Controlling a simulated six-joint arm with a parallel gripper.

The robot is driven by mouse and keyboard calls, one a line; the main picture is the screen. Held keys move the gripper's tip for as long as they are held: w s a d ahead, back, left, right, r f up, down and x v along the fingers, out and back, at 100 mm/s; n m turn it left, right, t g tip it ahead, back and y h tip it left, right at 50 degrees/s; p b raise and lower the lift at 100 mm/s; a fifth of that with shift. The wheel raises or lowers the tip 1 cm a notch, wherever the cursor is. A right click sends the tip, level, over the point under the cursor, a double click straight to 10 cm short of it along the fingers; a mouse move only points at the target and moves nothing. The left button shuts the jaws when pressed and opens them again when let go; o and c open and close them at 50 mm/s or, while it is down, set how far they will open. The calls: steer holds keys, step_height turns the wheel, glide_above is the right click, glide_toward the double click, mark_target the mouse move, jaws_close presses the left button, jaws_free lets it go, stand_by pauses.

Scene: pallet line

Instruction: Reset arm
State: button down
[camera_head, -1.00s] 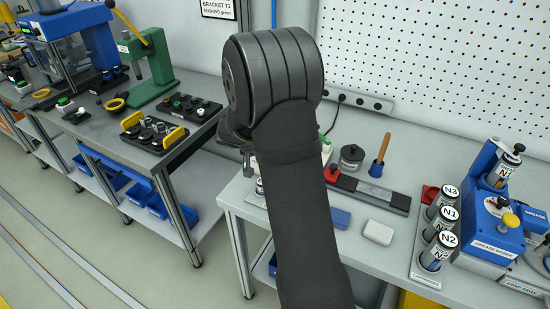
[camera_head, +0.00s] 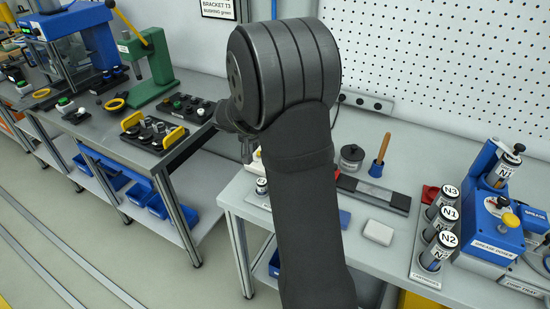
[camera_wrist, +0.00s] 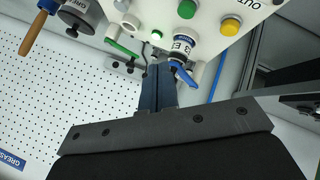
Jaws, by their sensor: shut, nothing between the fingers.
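My gripper (camera_wrist: 159,72) shows in the wrist view as two dark fingers side by side, closed together with nothing between them.
The left bench carries a green press (camera_head: 148,72) and a black fixture tray (camera_head: 152,133). A pegboard (camera_head: 440,60) stands behind.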

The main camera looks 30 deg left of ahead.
steer(key=shift+f, duration=0.15)
steer(key=shift+f, duration=0.6)
step_height(320, 180, up, 5)
steer(key=shift+r, duration=0.15)
